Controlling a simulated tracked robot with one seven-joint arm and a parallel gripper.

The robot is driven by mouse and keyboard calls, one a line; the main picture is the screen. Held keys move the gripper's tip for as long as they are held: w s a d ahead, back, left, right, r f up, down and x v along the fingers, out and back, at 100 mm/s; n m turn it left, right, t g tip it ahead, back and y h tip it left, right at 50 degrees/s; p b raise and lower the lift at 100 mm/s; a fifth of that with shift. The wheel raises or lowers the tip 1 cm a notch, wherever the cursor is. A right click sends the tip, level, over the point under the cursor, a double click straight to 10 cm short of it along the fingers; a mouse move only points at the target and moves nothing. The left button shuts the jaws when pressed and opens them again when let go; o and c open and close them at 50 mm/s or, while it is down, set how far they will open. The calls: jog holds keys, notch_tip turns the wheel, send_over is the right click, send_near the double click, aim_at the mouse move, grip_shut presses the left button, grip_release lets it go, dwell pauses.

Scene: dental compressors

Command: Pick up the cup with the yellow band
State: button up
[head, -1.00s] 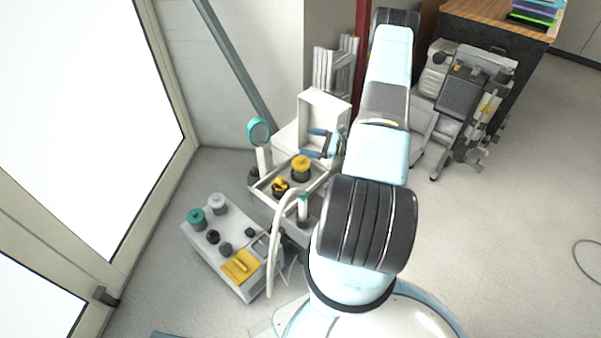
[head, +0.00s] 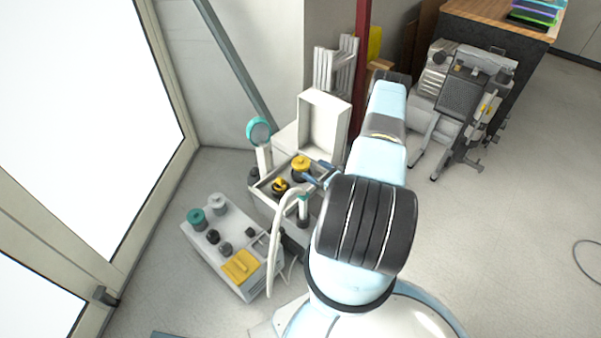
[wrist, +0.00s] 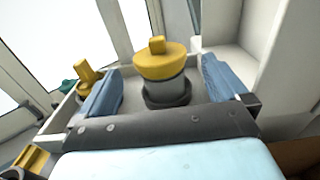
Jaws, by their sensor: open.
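A round grey cup-like piece with a wide yellow upper part and a small yellow knob (head: 301,165) stands upright in a white open tray (head: 262,196). It is the likeliest match for the cup with the yellow band. In the wrist view this cup (wrist: 163,72) stands between the two blue fingers of my gripper (wrist: 161,66), with a gap on each side. In the head view my gripper (head: 315,173) is open at the tray's right side, close to the cup.
A second, smaller yellow-topped piece (head: 280,187) stands beside the cup, left of my left finger in the wrist view (wrist: 88,76). A white box wall (head: 325,125) rises behind the tray.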

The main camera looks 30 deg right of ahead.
aim_at(303, 162)
jog(key=shift+x, duration=4.25)
jog(key=shift+a+r, duration=0.1)
jog(key=shift+r, duration=0.05)
jog(key=shift+s, duration=0.1)
jog(key=c, duration=1.8)
